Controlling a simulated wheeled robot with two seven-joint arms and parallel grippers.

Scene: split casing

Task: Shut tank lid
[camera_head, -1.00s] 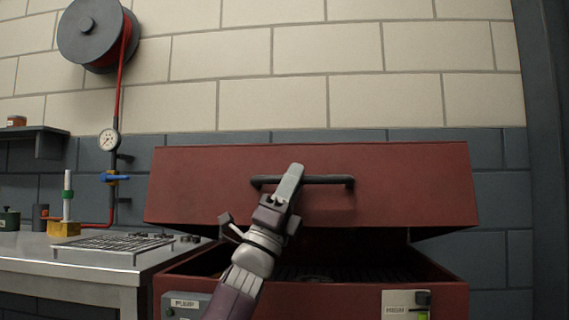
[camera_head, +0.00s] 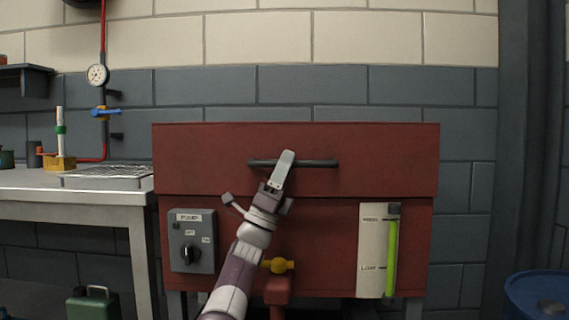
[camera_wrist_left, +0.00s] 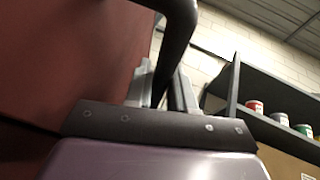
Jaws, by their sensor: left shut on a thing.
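The red tank lid (camera_head: 380,150) rests down on the red tank body (camera_head: 320,230), with no gap showing between them in the head view. A dark bar handle (camera_head: 318,163) runs across the lid's front. My left gripper (camera_head: 284,166) is shut on the handle, left of its middle. In the left wrist view the dark handle (camera_wrist_left: 172,50) passes between the fingers of my left gripper (camera_wrist_left: 165,88), and the red lid face (camera_wrist_left: 70,55) fills the left side. My right gripper is not in view.
A pump switch box (camera_head: 192,241) and a level gauge (camera_head: 374,250) sit on the tank's front. A yellow-handled valve (camera_head: 278,266) is low in front. A metal bench (camera_head: 60,184) stands at left, a blue drum (camera_head: 538,294) at lower right.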

